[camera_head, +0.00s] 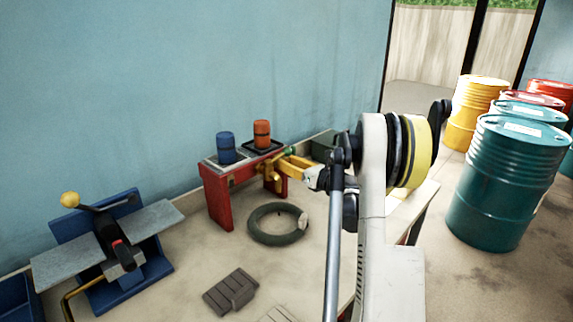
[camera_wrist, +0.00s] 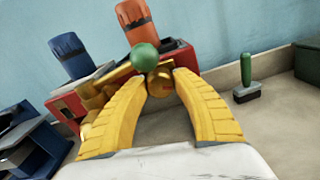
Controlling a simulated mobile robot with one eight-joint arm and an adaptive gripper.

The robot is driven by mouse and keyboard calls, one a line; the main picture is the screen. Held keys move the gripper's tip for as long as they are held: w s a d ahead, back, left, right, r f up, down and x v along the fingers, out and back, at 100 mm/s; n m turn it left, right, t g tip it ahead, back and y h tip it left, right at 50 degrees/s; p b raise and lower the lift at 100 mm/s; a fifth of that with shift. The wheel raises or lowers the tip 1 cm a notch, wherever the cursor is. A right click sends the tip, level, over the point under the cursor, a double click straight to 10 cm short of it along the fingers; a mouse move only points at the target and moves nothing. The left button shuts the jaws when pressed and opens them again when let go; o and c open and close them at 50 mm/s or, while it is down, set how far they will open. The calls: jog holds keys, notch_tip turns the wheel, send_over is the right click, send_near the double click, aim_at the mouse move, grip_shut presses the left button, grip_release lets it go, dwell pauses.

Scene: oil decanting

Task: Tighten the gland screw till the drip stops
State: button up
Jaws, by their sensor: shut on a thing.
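A brass valve (camera_wrist: 95,97) with a green ball knob (camera_wrist: 144,57) sits at the red stand. The round brass gland screw (camera_wrist: 160,81) shows between my fingertips, just right of and below the green knob. My gripper (camera_wrist: 159,77) has its two yellow fingers closed on it from both sides. In the head view my gripper (camera_head: 286,166) reaches in from the right to the valve at the stand's right end; the screw is hard to make out there. No drip can be made out in either view.
The red stand (camera_head: 216,199) carries a blue container (camera_head: 226,147) and an orange container (camera_head: 262,133). A green-handled brush (camera_wrist: 246,82) is on the right. Drums (camera_head: 505,185) stand far right; a blue machine (camera_head: 137,257) stands left.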

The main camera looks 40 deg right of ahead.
jog(key=shift+m, duration=0.7)
jog(key=o, duration=1.2)
jog(key=s+d, duration=0.1)
jog(key=s, duration=1.1)
